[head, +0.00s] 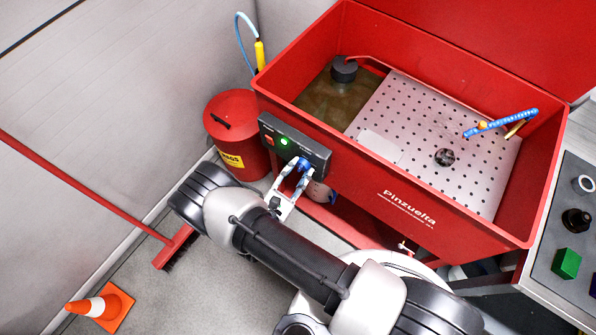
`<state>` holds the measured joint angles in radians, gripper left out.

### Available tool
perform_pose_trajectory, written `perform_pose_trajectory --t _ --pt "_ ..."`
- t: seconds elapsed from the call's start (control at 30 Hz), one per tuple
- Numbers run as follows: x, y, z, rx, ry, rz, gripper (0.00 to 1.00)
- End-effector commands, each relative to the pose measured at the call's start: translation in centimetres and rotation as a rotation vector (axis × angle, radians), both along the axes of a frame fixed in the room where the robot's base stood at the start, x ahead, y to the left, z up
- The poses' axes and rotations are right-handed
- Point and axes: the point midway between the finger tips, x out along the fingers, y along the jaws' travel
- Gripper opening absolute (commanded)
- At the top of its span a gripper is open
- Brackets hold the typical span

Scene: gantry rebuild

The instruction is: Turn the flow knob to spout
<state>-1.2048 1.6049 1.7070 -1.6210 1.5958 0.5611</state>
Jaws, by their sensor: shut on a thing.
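A blue knob (303,163), which appears to be the flow knob, sits on the lower right part of this panel. My gripper (298,171) reaches it from below and is shut on it. The fingers cover much of the knob, so I cannot tell which setting it points to.
A lit green button (284,142) and a red switch (268,140) are close to my gripper. A red can (236,125) stands left of the washer. A grey bench (540,265) is at right.

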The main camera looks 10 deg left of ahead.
Motion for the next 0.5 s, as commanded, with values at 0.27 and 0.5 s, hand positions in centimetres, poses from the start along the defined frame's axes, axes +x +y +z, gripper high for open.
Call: perform_pose_trajectory --t 0.27,0.5 --pt "0.02 0.06 -0.2 0.235 -0.096 -0.001 0.11" --pt "0.07 0.16 -0.19 0.442 -0.181 -0.001 0.11"
